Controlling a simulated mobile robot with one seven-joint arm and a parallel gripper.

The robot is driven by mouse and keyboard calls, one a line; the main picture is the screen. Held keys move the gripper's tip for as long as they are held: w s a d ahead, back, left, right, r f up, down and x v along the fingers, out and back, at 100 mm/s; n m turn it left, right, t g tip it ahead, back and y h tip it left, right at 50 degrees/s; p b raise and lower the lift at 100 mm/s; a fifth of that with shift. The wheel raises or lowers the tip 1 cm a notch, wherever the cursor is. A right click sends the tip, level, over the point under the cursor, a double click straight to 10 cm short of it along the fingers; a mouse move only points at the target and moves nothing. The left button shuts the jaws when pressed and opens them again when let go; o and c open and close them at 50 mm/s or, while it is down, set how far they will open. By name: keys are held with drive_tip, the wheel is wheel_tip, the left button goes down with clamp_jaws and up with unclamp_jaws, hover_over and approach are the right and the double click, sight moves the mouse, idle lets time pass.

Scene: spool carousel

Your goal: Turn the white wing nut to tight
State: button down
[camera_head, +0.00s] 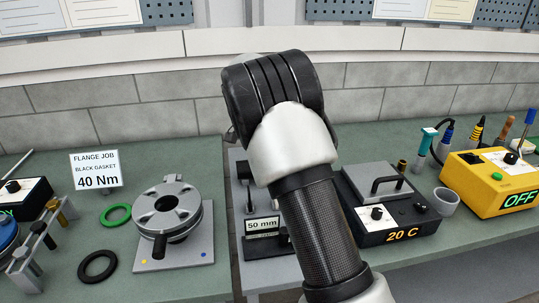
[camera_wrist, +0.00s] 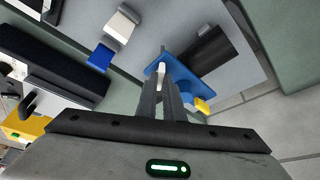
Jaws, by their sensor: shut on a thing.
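In the wrist view my gripper (camera_wrist: 162,80) has its two fingers close together, shut on a small white piece that looks like the white wing nut (camera_wrist: 161,68). Only a little of the white piece shows at the fingertips, so its angle cannot be told. In the head view my own arm hides the gripper and the nut.
In the head view a grey flange (camera_head: 166,215), a green ring (camera_head: 115,215) and a black ring (camera_head: 98,266) lie left of my arm. A "50 mm" stand (camera_head: 262,240) is close beside it. A "20 C" box (camera_head: 400,225) and a yellow box (camera_head: 490,180) stand right.

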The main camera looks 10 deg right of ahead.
drive_tip(key=m+p, duration=0.1)
drive_tip(key=m+g+p, duration=0.1)
drive_tip(key=m, duration=0.1)
drive_tip(key=shift+w+a+r+m+h, duration=0.1)
drive_tip(key=shift+w+m+h, duration=0.05)
drive_tip(key=shift+m+h, duration=0.15)
drive_tip(key=shift+w+m+g+p, duration=0.1)
drive_tip(key=shift+m+g+p, duration=0.7)
drive_tip(key=shift+m+p, duration=0.6)
drive_tip(key=shift+m, duration=0.3)
drive_tip(key=c, duration=1.9)
unclamp_jaws()
drive_tip(key=shift+o, duration=0.2)
drive_tip(key=p+v, duration=0.2)
drive_tip(key=v, duration=1.5)
drive_tip(key=shift+a+p, duration=0.15)
drive_tip(key=shift+p, duration=0.15)
